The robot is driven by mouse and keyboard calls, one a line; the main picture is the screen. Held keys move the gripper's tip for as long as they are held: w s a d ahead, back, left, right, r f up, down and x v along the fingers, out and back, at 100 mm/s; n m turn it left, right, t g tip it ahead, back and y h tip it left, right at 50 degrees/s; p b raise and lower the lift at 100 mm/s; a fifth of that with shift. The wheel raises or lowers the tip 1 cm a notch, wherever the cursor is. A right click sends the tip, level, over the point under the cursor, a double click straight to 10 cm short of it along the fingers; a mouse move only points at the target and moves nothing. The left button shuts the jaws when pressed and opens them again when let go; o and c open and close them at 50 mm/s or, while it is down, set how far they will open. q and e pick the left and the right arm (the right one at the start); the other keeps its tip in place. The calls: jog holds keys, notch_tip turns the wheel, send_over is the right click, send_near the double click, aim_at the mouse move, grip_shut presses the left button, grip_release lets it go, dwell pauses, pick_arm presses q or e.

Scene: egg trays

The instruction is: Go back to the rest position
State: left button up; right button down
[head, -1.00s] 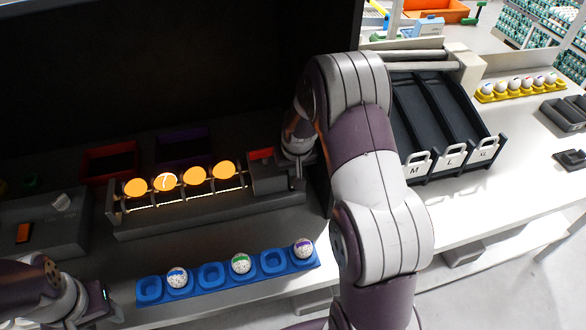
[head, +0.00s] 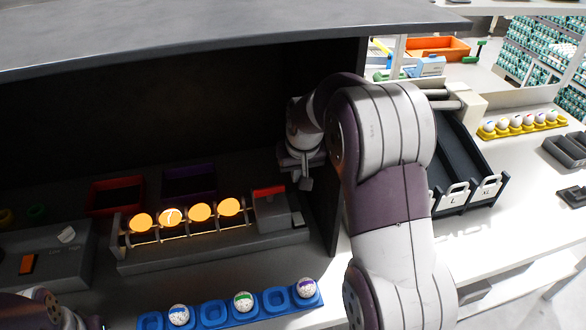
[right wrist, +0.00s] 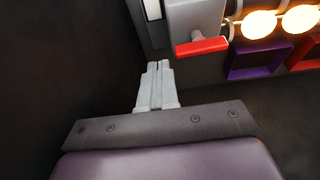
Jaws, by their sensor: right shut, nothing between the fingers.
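My right gripper (head: 306,184) is above the right end of the candling device, beside its red lever. In the right wrist view the two fingers (right wrist: 157,72) are together with nothing between them. My right arm covers part of the rack at right. Only a bit of my left arm shows at the lower left of the head view, and its gripper is not visible. The blue egg tray (head: 213,313) in front holds three speckled eggs with blue, green and purple bands.
A red bin (head: 117,196) and a purple bin (head: 190,184) stand behind the device. A dark wall panel is right of the gripper. The dark sorting rack (head: 470,165) with L and XL tags is at right. A yellow tray (head: 522,127) of eggs lies farther right.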

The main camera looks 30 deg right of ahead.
jog(key=s+a+f+n+g, duration=0.1)
jog(key=s+a+f, duration=0.1)
jog(key=s+a, duration=0.3)
jog(key=s+a+f+n+g, duration=0.1)
jog(key=s+a+f, duration=0.2)
jog(key=s, duration=1.1)
jog(key=a, duration=0.3)
jog(key=shift+a+n+y, duration=0.2)
jog(key=shift+n+y, duration=0.2)
jog(key=shift+s, duration=0.1)
jog(key=shift+f, duration=0.1)
